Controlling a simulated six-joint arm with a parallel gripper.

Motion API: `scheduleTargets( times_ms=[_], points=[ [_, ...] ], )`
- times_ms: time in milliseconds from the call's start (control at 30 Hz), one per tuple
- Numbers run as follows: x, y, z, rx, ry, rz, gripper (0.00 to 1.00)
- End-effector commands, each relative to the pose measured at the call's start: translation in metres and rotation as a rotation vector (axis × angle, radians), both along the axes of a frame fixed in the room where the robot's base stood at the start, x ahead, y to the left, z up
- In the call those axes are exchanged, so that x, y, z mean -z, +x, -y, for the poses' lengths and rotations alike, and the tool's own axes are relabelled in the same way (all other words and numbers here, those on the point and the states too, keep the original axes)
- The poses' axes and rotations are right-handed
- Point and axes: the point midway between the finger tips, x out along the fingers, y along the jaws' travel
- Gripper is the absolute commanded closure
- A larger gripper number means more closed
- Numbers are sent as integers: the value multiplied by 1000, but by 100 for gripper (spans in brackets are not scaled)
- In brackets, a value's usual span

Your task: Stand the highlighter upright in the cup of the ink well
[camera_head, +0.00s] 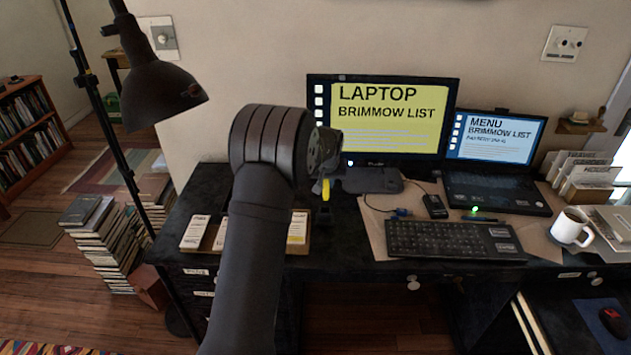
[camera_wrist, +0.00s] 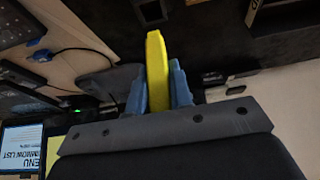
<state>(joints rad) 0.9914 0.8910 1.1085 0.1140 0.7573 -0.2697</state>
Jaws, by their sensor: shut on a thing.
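The yellow highlighter (camera_head: 326,189) hangs roughly upright below my gripper (camera_head: 325,178), above the dark desk. In the wrist view the highlighter (camera_wrist: 157,70) is clamped between the two blue fingers of my gripper (camera_wrist: 159,88), its free end pointing to the top of the picture. A small dark block with a square opening, which looks like the ink well (camera_wrist: 152,11), is at the top edge of the wrist view, apart from the highlighter's tip. In the head view a dark shape below the highlighter may be the ink well (camera_head: 325,226); it blends into the desk.
A wooden tray with cards (camera_head: 297,232) sits left of the dark shape, partly behind my arm. A monitor (camera_head: 385,115) stands behind. A keyboard (camera_head: 453,240), a laptop (camera_head: 497,190) and a white mug (camera_head: 570,228) are to the right. A lamp (camera_head: 160,90) stands at left.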

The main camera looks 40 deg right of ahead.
Motion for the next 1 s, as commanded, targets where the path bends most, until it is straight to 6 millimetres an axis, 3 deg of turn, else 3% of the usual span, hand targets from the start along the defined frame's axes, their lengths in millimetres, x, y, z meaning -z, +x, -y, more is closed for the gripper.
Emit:
scheduleTargets(
  times_ms=[1000],
  points=[
    [69, 0, -1, -1, 1, -2, 100]
  ],
)
